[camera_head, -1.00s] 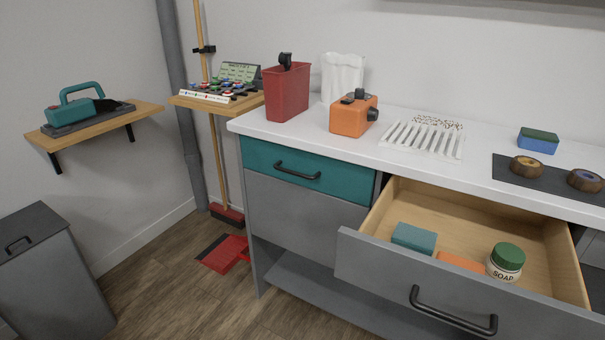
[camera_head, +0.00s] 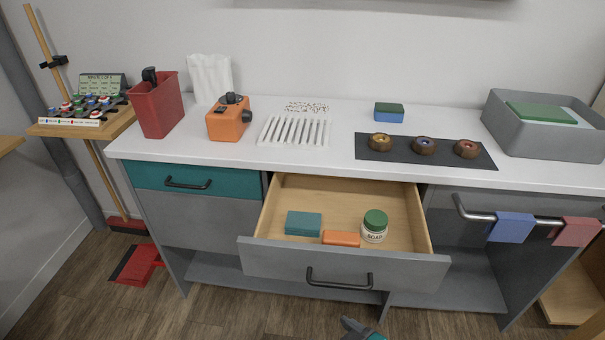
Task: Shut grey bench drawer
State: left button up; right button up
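The grey bench drawer (camera_head: 400,264) is pulled out from the middle of the bench, with a black bar handle (camera_head: 340,281) on its front. Inside lie a teal block (camera_head: 303,223), an orange block (camera_head: 341,238) and a soap jar (camera_head: 374,228) with a green lid. A small dark and teal part at the bottom edge, below the drawer handle, may be part of one of my grippers; too little shows to tell which or its state. No other part of my arms is clearly in view.
The white bench top (camera_head: 215,149) holds a red bin (camera_head: 158,105), an orange device (camera_head: 229,119), a dark mat with several rings, and a grey tub (camera_head: 541,139). A teal drawer (camera_head: 153,180) at left is shut. Cloths hang on a rail at right. A red dustpan (camera_head: 138,265) lies on the floor.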

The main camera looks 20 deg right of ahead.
aim_at(406, 262)
jog(key=z, duration=1)
jog(key=k+l, duration=0.05)
jog(key=l, duration=0.05)
